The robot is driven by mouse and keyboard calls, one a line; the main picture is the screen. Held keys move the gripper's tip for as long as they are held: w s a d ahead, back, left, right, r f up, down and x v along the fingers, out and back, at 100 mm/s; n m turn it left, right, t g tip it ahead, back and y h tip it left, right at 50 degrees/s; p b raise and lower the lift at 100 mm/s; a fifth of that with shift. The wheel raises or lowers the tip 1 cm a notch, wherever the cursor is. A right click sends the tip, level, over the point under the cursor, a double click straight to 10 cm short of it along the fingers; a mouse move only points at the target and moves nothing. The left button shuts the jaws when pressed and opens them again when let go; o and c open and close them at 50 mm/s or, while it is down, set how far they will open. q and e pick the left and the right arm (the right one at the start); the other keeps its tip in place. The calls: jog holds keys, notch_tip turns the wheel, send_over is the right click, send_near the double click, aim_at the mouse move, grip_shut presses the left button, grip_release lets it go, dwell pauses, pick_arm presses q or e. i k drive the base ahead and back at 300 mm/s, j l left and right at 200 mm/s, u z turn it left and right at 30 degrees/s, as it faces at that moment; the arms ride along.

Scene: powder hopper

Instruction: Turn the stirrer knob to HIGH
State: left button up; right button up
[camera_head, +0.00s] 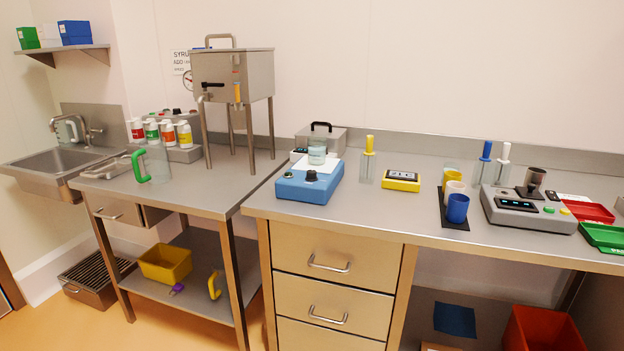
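The stirrer (322,186) is a blue box near the left end of the right-hand counter. A clear beaker (317,157) stands on its pale top plate. A dark round stirrer knob (311,176) is on its front sloping face, with a small dark round feature (290,174) to its left. The knob's pointer and any HIGH marking are too small to read. Neither of my grippers is in view, and nothing touches the knob.
Behind the stirrer is a metal box (332,140) with a black handle. To its right stand a yellow-topped cylinder (368,163) and a yellow device (401,180). A steel hopper (232,76) stands on the left table. The counter in front of the stirrer is clear.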

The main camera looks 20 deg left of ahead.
aim_at(311, 174)
jog(key=i+l, duration=0.1)
jog(key=i, duration=0.45)
jog(key=i+l, duration=0.15)
jog(key=i, duration=0.4)
jog(key=i+u, duration=0.1)
jog(key=u, duration=0.35)
jog(key=i+l+u, duration=0.1)
jog(key=u, duration=0.3)
jog(key=i+u, duration=0.1)
jog(key=u, duration=0.35)
